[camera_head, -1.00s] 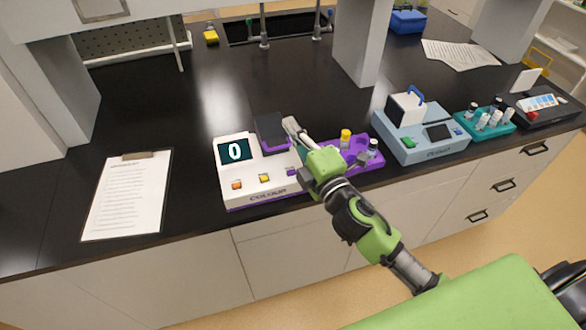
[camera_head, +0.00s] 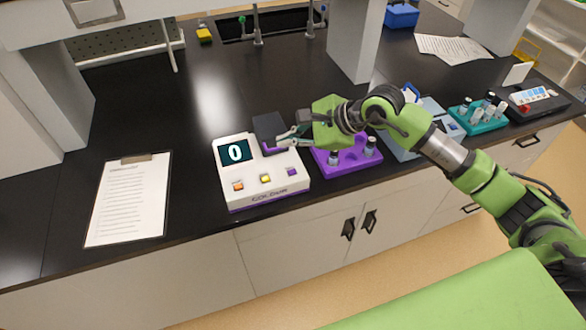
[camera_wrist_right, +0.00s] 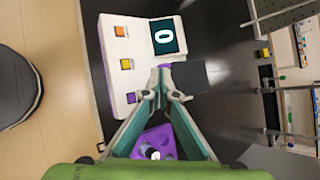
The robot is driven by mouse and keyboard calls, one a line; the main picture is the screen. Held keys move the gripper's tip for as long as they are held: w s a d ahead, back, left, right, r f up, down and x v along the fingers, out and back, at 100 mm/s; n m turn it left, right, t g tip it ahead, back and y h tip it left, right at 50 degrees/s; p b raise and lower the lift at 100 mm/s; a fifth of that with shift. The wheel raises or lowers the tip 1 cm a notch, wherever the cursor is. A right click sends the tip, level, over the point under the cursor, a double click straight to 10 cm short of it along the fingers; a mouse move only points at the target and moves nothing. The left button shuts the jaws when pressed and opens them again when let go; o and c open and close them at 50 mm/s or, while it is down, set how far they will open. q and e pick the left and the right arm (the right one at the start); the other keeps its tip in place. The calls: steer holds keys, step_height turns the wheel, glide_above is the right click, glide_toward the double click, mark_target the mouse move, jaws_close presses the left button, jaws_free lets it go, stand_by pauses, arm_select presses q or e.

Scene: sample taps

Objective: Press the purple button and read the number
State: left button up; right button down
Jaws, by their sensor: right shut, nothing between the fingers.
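The white and purple colour meter (camera_head: 245,192) stands on the black bench, and its screen (camera_head: 235,153) reads 0. Its front has an orange button, a yellow button (camera_head: 265,179) and, at the right end, the purple button (camera_head: 292,172). My right gripper (camera_head: 281,142) is shut and empty, beside the meter's dark block (camera_head: 268,131) and above and behind the purple button. In the right wrist view the fingertips (camera_wrist_right: 163,97) meet over the meter's edge, and the purple button (camera_wrist_right: 131,98) lies left of them, apart from them. My left gripper is not in view.
A purple rack (camera_head: 345,160) with vials stands right of the meter, under my right gripper. A pale blue device (camera_head: 405,145) and a teal rack (camera_head: 478,115) stand further right. A clipboard (camera_head: 128,200) lies on the left. The bench between is clear.

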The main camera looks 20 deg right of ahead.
steer(key=shift+w+d+f+h, duration=0.15)
steer(key=shift+d+h, duration=0.35)
steer(key=shift+d, duration=0.45)
steer(key=shift+f, duration=0.1)
steer(key=b, duration=0.4)
glide_above(294, 172)
step_height(294, 172, down, 8)
steer(key=shift+r, duration=0.15)
steer(key=shift+f+b, duration=0.45)
steer(key=shift+f, duration=0.1)
stand_by(0.3)
steer(key=shift+f+b, duration=0.3)
steer(key=shift+b, duration=0.35)
